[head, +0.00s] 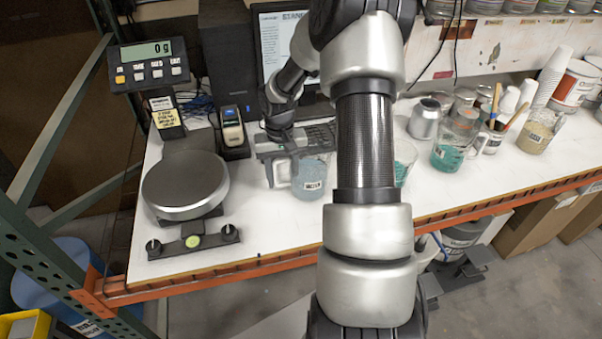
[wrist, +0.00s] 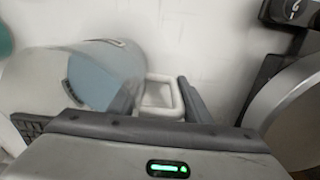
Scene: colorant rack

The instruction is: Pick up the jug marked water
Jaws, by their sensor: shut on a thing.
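The jug marked water (head: 313,172) is a clear jug with pale blue contents and a small label, left of my arm in the head view. Its lower end is at or just over the white bench; I cannot tell if it touches. In the wrist view the jug (wrist: 98,75) lies to the left, slightly blurred, with its pale squarish handle (wrist: 160,97) between the two fingers. My gripper (wrist: 160,90) is shut on that handle. In the head view my gripper (head: 277,165) is at the jug's left side, partly hidden by its own body.
A scale with a round pan (head: 186,184) and a display reading 0 g (head: 150,64) stands at left. A jug with teal contents (head: 447,157), cups and a jug of tan contents (head: 535,136) stand at right. A keyboard and monitor (head: 275,40) are behind. The bench's front strip is clear.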

